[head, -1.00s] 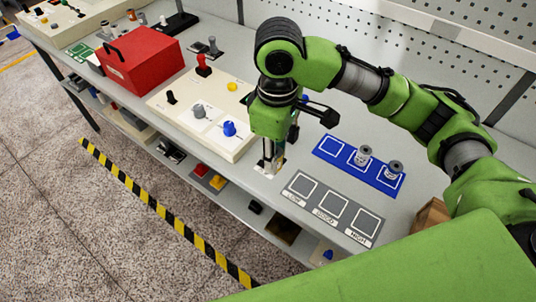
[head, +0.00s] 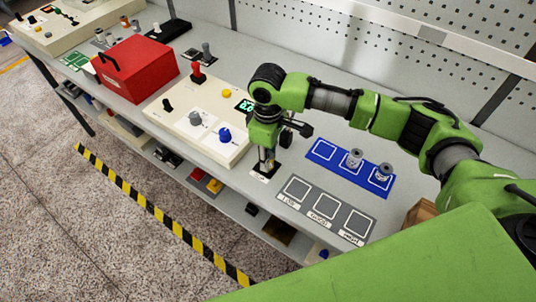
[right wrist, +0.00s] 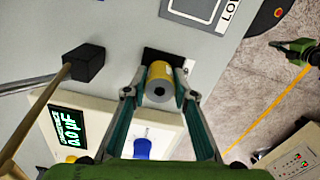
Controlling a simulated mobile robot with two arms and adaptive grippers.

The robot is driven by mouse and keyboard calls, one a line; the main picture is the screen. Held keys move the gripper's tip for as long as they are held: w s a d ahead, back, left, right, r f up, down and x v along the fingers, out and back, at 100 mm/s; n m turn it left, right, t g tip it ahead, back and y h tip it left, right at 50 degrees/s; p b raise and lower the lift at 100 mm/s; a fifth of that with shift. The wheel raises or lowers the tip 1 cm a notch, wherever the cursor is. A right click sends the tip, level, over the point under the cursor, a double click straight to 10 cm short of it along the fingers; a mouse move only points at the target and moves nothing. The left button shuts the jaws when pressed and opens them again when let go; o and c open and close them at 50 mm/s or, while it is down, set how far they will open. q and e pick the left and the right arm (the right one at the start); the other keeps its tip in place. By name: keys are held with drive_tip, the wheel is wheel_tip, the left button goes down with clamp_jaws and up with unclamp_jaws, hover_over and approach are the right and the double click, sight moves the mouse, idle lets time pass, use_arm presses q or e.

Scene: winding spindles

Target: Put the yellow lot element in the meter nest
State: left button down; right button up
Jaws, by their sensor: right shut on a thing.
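My right gripper (head: 266,166) points down at the bench just right of the cream meter panel (head: 211,152). In the right wrist view, its fingers (right wrist: 159,97) are shut on the yellow element (right wrist: 160,74), a cylinder with a grey end and a dark centre hole. The element is upright over the black meter nest (right wrist: 149,54); I cannot tell whether its lower end is in the nest. The meter display (right wrist: 69,138) reads 0.0 µF. A green and black arm end (right wrist: 296,46), apparently my left gripper, shows over the floor; its jaws are unclear.
A blue tray (head: 322,152) holds two grey spindles (head: 354,159) (head: 382,172). A grey tray (head: 308,205) with three empty outlined squares lies in front. A red box (head: 138,68) stands at the left. A black block (right wrist: 84,63) sits beside the nest.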

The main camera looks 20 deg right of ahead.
drive_tip(key=o, duration=1.1)
drive_tip(key=shift+f, duration=0.1)
drive_tip(key=shift+r, duration=0.4)
wheel_tip(320, 180, up, 12)
drive_tip(key=shift+f+b, duration=0.25)
drive_tip(key=shift+b, duration=0.95)
drive_tip(key=shift+f, duration=0.1)
